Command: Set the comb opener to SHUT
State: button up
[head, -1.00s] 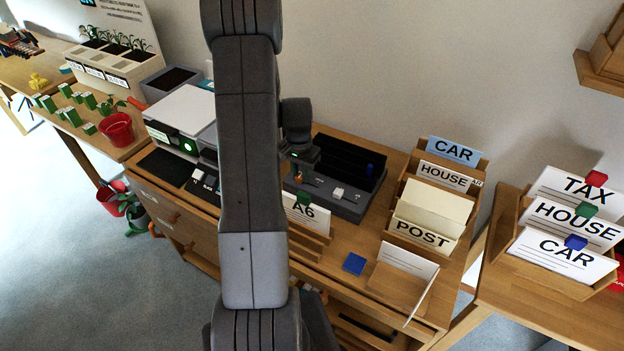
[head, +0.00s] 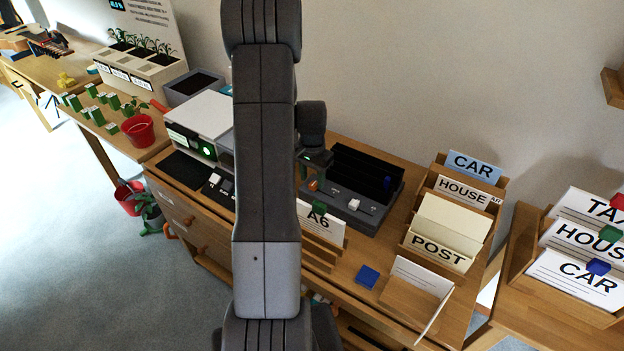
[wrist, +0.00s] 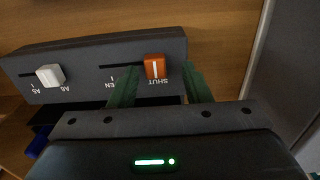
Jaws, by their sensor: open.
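The comb opener is a dark grey unit (head: 340,208) on the desk, left of the letter rack. In the wrist view its front panel (wrist: 90,68) appears upside down. An orange slider knob (wrist: 154,67) with a white line sits at the SHUT end of its slot, and the label toward the other end is partly hidden by a finger. A white knob (wrist: 50,76) sits on a second slot, between A6 and A5 labels. My gripper (wrist: 160,78) is open, its green fingers on either side of the orange knob, with a gap on the right. In the head view, my gripper (head: 313,172) is over the panel's left end.
A printer-like machine (head: 200,125) stands left of my arm. A card stand marked A6 (head: 320,222) is in front of the unit. A blue block (head: 367,277) and a letter rack (head: 450,215) are to the right. My arm hides part of the desk.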

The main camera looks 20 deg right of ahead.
aim_at(312, 183)
notch_tip(312, 183, up, 13)
jog(key=shift+f, duration=0.2)
jog(key=shift+f, duration=0.1)
dwell(0.4)
notch_tip(312, 183, down, 14)
jog(key=shift+s+r, duration=0.1)
jog(key=shift+r, duration=0.15)
jog(key=shift+s+d+f, duration=0.1)
jog(key=shift+s+d, duration=0.45)
jog(key=shift+p, duration=0.3)
